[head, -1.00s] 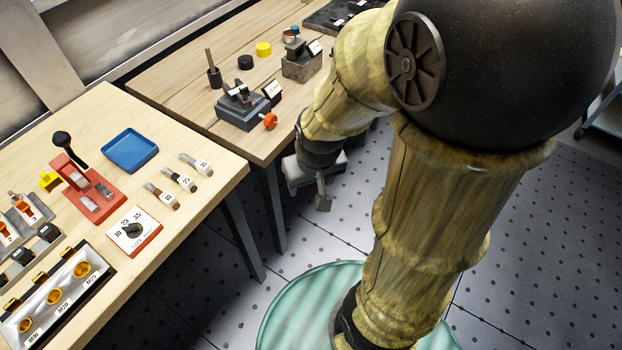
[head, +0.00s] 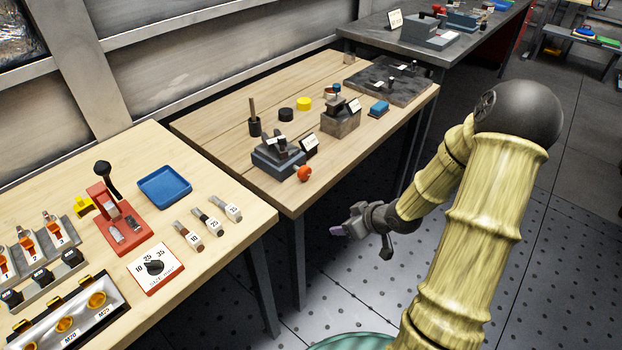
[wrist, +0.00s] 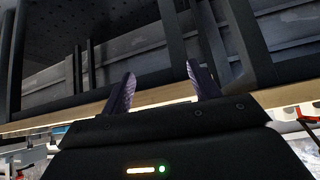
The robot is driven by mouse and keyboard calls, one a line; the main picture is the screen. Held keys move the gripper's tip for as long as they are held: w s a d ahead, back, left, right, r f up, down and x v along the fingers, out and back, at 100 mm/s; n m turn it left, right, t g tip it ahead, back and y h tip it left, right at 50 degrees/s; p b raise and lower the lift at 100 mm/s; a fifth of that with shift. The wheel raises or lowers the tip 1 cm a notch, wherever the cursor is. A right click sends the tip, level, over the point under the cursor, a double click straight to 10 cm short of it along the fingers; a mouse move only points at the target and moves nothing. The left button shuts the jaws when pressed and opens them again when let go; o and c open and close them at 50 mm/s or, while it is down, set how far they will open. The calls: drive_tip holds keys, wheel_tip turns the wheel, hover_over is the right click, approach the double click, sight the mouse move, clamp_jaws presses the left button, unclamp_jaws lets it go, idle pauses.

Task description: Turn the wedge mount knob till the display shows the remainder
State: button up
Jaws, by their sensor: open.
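A grey wedge mount (head: 277,158) with an orange-red knob (head: 304,174) at its front right corner stands near the front edge of the middle wooden table. The knob does not show clearly in the wrist view.
The middle table (head: 225,130) also bears a grey block fixture (head: 341,121), black and yellow pucks and a dark plate (head: 388,82). The left table (head: 240,218) holds a red press, a blue tray (head: 165,187) and a dial card (head: 155,268). Floor before the tables is free.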

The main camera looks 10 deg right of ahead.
sight(307, 174)
drive_tip(key=d+r+t+y, duration=0.1)
drive_tip(key=t+y, duration=0.1)
drive_tip(key=d+r+t+y, duration=0.1)
drive_tip(key=r+t+y, duration=0.1)
drive_tip(key=t, duration=0.1)
drive_tip(key=w+d+r+n+t+y+b, duration=0.1)
drive_tip(key=t+y, duration=0.1)
drive_tip(key=shift+d+r, duration=0.2)
drive_tip(key=shift+d, duration=0.15)
drive_tip(key=x, duration=1.7)
drive_tip(key=shift+w+a+r, duration=0.15)
drive_tip(key=shift+a+r, duration=0.05)
drive_tip(key=shift+r, duration=0.15)
drive_tip(key=c, duration=1)
